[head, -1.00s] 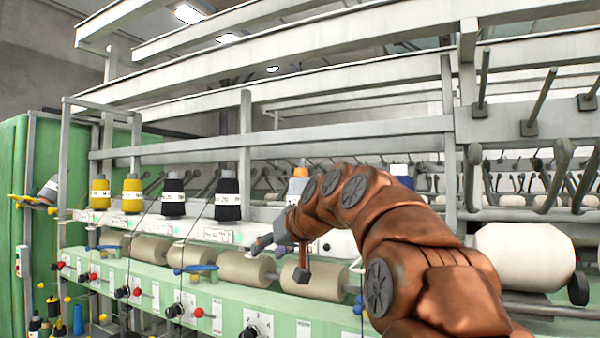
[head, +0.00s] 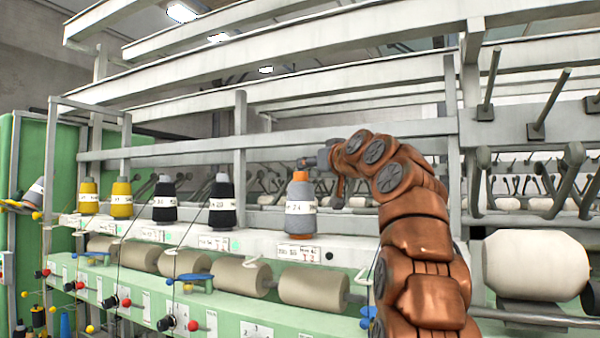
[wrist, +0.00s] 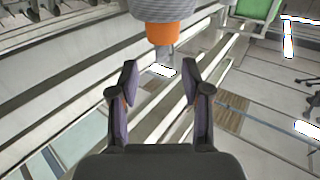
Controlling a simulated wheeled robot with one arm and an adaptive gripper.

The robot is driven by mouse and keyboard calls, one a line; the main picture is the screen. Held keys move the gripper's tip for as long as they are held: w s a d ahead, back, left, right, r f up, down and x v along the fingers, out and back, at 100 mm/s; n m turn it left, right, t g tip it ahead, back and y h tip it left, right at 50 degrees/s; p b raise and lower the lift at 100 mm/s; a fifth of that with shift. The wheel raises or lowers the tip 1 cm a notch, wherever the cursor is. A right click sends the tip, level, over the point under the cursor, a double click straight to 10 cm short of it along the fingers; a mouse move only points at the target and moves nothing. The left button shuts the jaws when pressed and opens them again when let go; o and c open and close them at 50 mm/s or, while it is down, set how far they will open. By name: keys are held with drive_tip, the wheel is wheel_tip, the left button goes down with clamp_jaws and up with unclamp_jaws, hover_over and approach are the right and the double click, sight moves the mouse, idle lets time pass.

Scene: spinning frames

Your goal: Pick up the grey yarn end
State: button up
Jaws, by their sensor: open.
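The grey yarn cone (head: 300,208) stands upright on the white shelf, with an orange tip and a white label. In the wrist view the cone (wrist: 161,9) and its orange tip (wrist: 160,34) show at the top, pointing toward my fingers. A short grey stub extends from the tip. My gripper (wrist: 160,70) is open and empty, its fingers spread to either side below the tip. In the head view my gripper (head: 305,162) is close beside the cone's top, from the right. A loose grey yarn end is too fine to make out.
Black cones (head: 222,203) and yellow cones (head: 121,198) stand along the shelf (head: 262,244) to the left. Beige rollers (head: 241,278) lie below on the green machine. Grey rails (head: 290,134) run behind, and a large white roll (head: 536,265) sits at right.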

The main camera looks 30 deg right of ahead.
drive_tip(key=shift+w+d+p, duration=0.15)
drive_tip(key=shift+w+p, duration=1.35)
drive_tip(key=shift+w, duration=1.4)
drive_tip(key=shift+c, duration=0.2)
drive_tip(key=c, duration=0.8)
